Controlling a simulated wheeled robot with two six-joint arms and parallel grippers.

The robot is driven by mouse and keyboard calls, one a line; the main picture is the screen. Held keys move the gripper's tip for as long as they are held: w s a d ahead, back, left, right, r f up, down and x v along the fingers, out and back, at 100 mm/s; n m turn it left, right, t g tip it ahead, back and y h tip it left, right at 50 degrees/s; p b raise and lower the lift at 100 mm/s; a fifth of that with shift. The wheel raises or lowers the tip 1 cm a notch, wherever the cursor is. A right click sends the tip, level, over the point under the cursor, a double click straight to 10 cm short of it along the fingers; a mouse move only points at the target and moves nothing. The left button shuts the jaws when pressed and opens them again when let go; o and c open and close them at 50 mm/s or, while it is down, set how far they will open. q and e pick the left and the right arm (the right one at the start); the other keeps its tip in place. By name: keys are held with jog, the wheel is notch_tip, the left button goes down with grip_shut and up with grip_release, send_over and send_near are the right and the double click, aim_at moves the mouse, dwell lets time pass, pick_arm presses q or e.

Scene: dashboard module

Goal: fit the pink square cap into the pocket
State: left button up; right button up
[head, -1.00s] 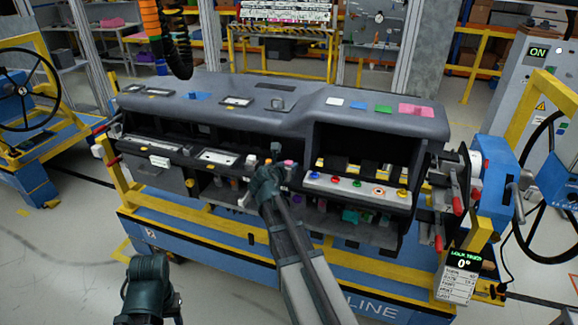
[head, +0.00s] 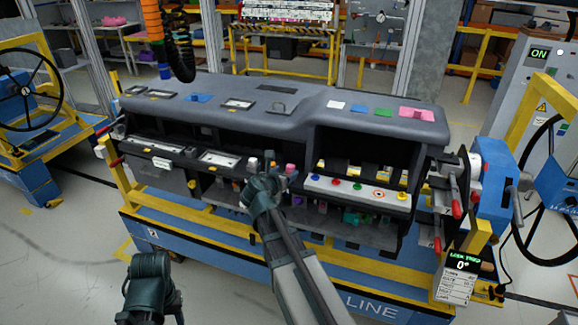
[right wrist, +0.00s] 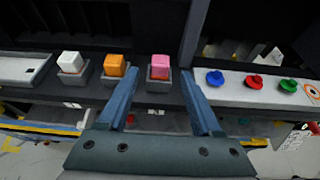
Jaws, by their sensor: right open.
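The pink square cap (right wrist: 160,66) sits upright in a small grey holder (right wrist: 158,86) in the right wrist view. It also shows in the head view (head: 290,168), just past my right gripper. My right gripper (right wrist: 160,92) is open, with one blue finger to each side of the cap's holder in the picture; I cannot tell whether they touch it. The pink patch (head: 417,114) on the top right of the dashboard bears a small dark mark; I cannot tell whether it is the pocket. My left gripper's fingers are not visible.
A white cap (right wrist: 69,62) and an orange cap (right wrist: 114,65) stand in holders left of the pink one. A button panel (right wrist: 262,86) lies to the right. The dashboard (head: 300,122) overhangs these shelves. A coiled hose (head: 178,45) hangs at the back left.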

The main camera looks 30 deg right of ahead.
jog(key=p+v, duration=0.2)
jog(key=v, duration=0.6)
dwell(0.4)
jog(key=s+a+f+m+g+y, duration=0.3)
jog(key=s+a+m, duration=0.3)
jog(key=a, duration=0.3)
jog(key=s+a+f+m+g+y, duration=0.3)
jog(key=s+a+f+m, duration=0.3)
jog(key=a+m, duration=0.2)
jog(key=s+a+f+m+g+y, duration=0.3)
jog(key=s+a+m, duration=0.4)
jog(key=a, duration=0.3)
jog(key=shift+a+f+m, duration=0.2)
jog(key=shift+f+m, duration=0.4)
jog(key=shift+f, duration=0.1)
